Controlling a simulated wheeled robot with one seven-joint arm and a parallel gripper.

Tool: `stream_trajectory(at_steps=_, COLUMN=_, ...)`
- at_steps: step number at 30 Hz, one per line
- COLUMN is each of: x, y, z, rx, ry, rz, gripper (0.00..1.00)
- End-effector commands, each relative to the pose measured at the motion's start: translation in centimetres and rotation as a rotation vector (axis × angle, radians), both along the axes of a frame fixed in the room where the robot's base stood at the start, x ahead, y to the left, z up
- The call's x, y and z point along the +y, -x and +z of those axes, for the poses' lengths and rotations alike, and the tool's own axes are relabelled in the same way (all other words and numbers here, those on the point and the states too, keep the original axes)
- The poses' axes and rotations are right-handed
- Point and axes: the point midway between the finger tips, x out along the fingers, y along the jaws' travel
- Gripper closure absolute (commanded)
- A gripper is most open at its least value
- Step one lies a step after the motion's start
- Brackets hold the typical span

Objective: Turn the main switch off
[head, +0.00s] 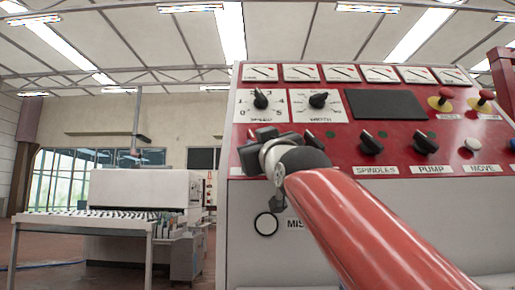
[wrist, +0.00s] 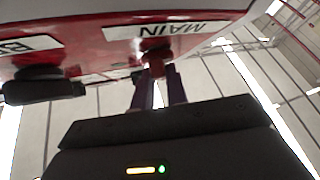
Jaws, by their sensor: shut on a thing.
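The main switch (wrist: 156,58) is a small reddish knob on the red panel, beside the label MAIN (wrist: 165,30), which appears upside down in the wrist view. My gripper (wrist: 157,78) has its two dark fingers closed around this knob. The knob's exact angle is hard to tell. In the head view my gripper (head: 262,147) is at the left end of the red control panel (head: 395,142), and my arm and wrist hide the main switch there.
A black knob (wrist: 45,88) with a label starting with B sits close beside my gripper. The panel also has the spindles knob (head: 371,143), pump knob (head: 425,142) and speed dial (head: 262,100). A white machine (head: 145,190) with a roller table stands at left.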

Motion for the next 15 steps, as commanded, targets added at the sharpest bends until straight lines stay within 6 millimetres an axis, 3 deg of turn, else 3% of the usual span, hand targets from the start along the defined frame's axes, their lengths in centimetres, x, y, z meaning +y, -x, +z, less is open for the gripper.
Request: stream_trajectory(at_steps=15, x=-0.18, y=0.05, z=0.13, rx=0.0, ry=0.091, rz=0.056, gripper=1.0)
